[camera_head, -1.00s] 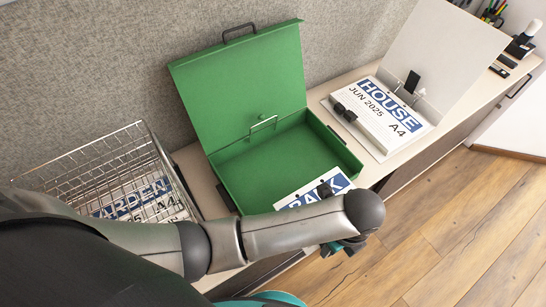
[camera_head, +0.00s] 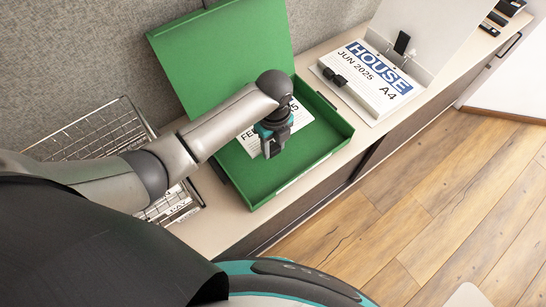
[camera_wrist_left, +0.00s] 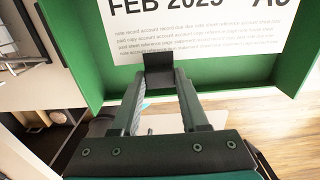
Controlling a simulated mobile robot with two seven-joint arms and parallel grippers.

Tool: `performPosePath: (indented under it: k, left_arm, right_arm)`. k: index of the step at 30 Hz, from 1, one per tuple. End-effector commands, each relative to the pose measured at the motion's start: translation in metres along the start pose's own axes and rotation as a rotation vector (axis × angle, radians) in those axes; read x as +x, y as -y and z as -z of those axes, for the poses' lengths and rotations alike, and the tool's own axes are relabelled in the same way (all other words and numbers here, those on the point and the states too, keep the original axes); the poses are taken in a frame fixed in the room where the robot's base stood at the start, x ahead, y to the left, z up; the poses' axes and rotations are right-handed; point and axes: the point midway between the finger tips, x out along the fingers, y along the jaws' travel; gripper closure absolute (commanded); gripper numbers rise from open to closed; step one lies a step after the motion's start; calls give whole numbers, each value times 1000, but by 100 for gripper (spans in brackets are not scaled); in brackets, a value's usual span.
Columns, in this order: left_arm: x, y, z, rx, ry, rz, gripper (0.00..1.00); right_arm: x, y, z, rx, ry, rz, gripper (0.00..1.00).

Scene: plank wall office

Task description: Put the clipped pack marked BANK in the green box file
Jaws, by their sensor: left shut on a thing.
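The green box file (camera_head: 330,149) stands open on the cabinet top, its lid raised at the back. My left gripper (camera_head: 272,147) is over the box's tray. It is shut on the black clip (camera_wrist_left: 158,66) of a white pack (camera_head: 297,118), which also shows in the left wrist view (camera_wrist_left: 205,30). The pack lies within the outline of the box; I cannot tell whether it touches the floor. Its FEB line shows, but my arm hides most of its blue title. The box's green wall also shows in the left wrist view (camera_wrist_left: 75,50). My right gripper is out of view.
A wire basket (camera_head: 95,130) with papers stands left of the box, partly behind my arm. A clipped HOUSE pack (camera_head: 365,85) lies in an open pale file to the right. A grey partition stands behind; wooden floor lies in front.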

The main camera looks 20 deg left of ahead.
Motion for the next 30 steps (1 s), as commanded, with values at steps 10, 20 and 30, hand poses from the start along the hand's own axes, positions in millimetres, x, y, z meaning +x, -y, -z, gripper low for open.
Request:
performPosePath:
  k: [10,20,30]
  left_arm:
    - [40,0,2,0,-1,-2,100]
    - [71,0,-3,0,2,1,100]
    - [73,0,-2,1,1,0,52]
  right_arm:
    - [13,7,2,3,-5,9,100]
    - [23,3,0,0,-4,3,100]
    - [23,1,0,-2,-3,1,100]
